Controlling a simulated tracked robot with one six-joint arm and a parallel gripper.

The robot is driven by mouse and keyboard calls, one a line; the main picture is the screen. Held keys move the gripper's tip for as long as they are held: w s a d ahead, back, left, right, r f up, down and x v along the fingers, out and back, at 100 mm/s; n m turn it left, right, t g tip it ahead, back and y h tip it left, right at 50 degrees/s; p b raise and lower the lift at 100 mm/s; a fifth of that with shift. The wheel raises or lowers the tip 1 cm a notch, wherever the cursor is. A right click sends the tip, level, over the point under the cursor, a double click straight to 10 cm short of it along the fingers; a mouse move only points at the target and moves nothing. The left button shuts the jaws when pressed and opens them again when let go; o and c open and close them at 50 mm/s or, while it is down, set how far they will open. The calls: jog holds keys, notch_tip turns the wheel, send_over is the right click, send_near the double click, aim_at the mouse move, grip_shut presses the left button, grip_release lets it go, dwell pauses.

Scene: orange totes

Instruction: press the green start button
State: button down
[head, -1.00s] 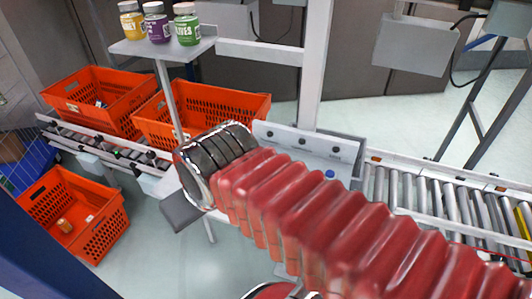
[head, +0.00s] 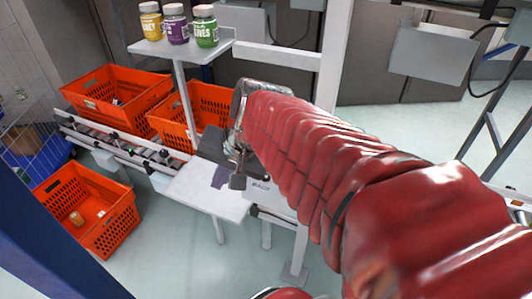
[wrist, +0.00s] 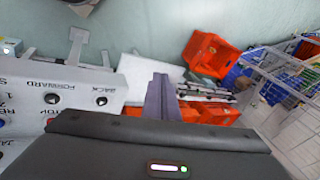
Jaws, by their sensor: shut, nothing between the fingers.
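The control panel (wrist: 60,85) is at the left of the wrist view, with black knobs by the words FORWARD and BACK. In the head view only a strip of the panel (head: 262,187) shows, with the rest behind my red-sleeved arm. I cannot make out a green button in either view. My gripper (head: 220,178) is shut and empty, pointing down over the white table beside the panel. Its fingers (wrist: 160,98) also show in the wrist view, right of the panel and apart from its knobs.
A white table (head: 205,195) lies below. Orange totes (head: 115,98) stand on the roller conveyor behind, and another tote (head: 88,210) is on the floor. Jars (head: 176,23) stand on a shelf above.

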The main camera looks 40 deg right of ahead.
jog(key=w+d+r+m+t, duration=0.1)
jog(key=d+m+t, duration=0.1)
jog(key=d+m, duration=0.5)
jog(key=w+d+r+m+t, duration=0.1)
jog(key=w+d+m+t, duration=0.1)
jog(key=d+m, duration=0.6)
jog(key=d, duration=0.6)
jog(key=shift+w+d+r+m, duration=0.25)
jog(key=shift+r+m, duration=0.05)
jog(key=shift+r, duration=0.05)
jog(key=shift+f, duration=0.1)
jog(key=shift+f, duration=4.35)
jog(key=shift+f, duration=0.15)
jog(key=shift+w+f, duration=0.1)
jog(key=shift+f, duration=0.15)
